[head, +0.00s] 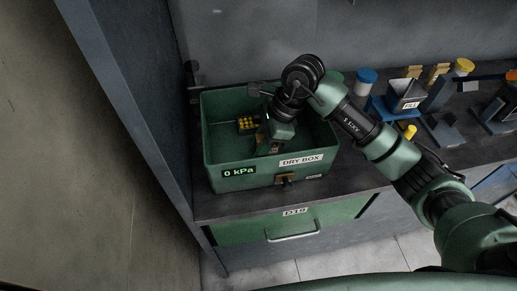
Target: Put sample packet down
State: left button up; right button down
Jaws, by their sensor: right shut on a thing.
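My right gripper (266,147) reaches down inside the green dry box (222,183), near its front wall. It is shut on what appears to be the sample packet, which is small, dark and mostly hidden by the fingers and wrist. I cannot tell whether the packet touches the box floor. The box is open at the top and carries a "DRY BOX" label and a "0 kPa" display on its front. My left gripper is not in view.
A yellow studded block (248,124) lies in the box, left of my right gripper. The box stands on a dark counter (217,206) above a green drawer (318,222). To the right are a blue-lidded jar (366,76), a labelled grey container (405,97) and other items.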

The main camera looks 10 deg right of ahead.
jog(key=shift+f, duration=0.7)
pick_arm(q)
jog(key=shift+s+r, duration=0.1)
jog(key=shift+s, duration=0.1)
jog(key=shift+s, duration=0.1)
pick_arm(e)
jog(key=shift+f, duration=0.1)
jog(key=c, duration=1.2)
grip_release()
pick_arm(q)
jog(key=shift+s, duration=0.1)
